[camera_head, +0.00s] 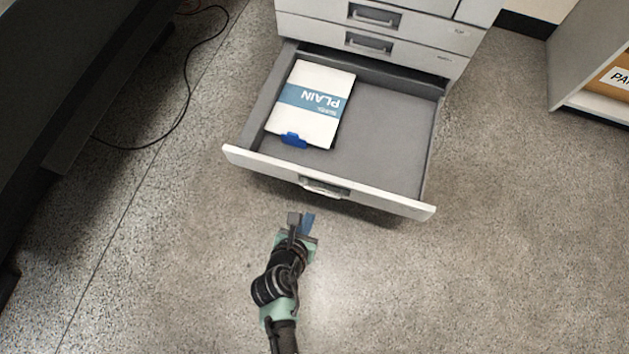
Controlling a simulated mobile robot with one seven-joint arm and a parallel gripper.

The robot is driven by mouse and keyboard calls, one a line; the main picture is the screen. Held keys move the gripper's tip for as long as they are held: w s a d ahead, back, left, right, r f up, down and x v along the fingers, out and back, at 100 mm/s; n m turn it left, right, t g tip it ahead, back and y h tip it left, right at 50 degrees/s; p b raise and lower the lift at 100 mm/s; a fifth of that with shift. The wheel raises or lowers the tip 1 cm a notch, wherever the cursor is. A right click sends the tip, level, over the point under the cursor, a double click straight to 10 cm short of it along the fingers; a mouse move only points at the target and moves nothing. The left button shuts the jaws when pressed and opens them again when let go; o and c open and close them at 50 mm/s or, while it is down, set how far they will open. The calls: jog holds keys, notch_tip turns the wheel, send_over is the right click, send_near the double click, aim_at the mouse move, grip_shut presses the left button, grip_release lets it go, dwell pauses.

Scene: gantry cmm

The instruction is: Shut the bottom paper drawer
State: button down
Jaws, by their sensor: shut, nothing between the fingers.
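The bottom paper drawer (388,158) is pulled far out of the light grey cabinet. Its white front panel (390,201) has a recessed handle (325,188) near the middle. My gripper (301,219) is shut and empty. In the picture it is just below the drawer front, left of the handle, with a small gap showing. Its height relative to the drawer is hard to tell.
Two closed drawers (420,50) sit above the open one. A shelf unit (577,62) with a cardboard box (611,78) stands at the right. Dark furniture (60,70) and a black cable (187,85) are at the left.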

jog(key=w+r+b+x, duration=0.2)
jog(key=b+x, duration=0.6)
jog(key=x, duration=0.4)
jog(key=shift+w+d+f, duration=0.2)
jog(key=shift+w+d, duration=0.05)
jog(key=shift+d, duration=0.15)
